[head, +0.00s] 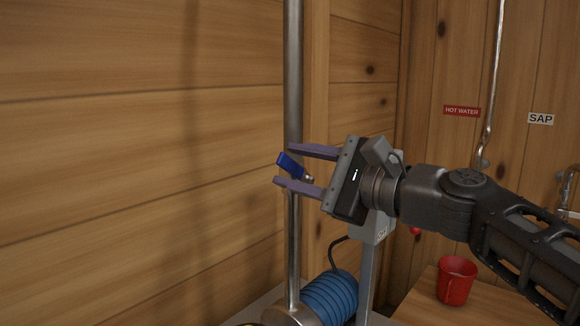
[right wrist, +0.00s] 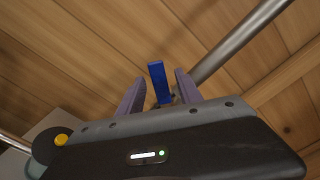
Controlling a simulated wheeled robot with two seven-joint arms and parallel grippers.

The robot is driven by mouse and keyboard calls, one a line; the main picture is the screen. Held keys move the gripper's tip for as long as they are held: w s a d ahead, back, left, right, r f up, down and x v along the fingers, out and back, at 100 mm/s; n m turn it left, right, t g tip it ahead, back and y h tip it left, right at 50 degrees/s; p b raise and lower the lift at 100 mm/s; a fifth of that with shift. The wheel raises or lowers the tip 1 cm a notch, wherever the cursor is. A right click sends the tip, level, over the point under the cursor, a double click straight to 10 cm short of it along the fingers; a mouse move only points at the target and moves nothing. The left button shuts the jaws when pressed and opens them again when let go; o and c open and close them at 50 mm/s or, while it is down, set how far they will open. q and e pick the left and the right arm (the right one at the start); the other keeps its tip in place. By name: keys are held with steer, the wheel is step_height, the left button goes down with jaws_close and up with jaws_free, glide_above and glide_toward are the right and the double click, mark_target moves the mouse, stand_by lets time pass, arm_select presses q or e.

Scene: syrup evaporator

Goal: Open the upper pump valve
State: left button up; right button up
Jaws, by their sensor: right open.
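The upper pump valve shows as a blue lever handle (head: 290,164) on a vertical steel pipe (head: 293,80). My right gripper (head: 294,166) is open, with one purple finger above the handle and one below it. In the right wrist view the blue handle (right wrist: 157,82) stands between the two fingers (right wrist: 158,95), with a visible space on each side. I cannot tell whether either finger touches it. The valve body is mostly hidden by the fingers. My left gripper is not in view.
A blue ribbed pump motor (head: 330,298) sits below, beside a grey post (head: 368,262). A red cup (head: 456,281) stands on a wooden surface at the lower right. Signs reading HOT WATER (head: 462,111) and SAP (head: 541,118) are on the back wall. The left wooden wall is bare.

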steer(key=v, duration=0.6)
steer(key=shift+s, duration=0.2)
steer(key=shift+d, duration=0.15)
steer(key=shift+c, duration=0.3)
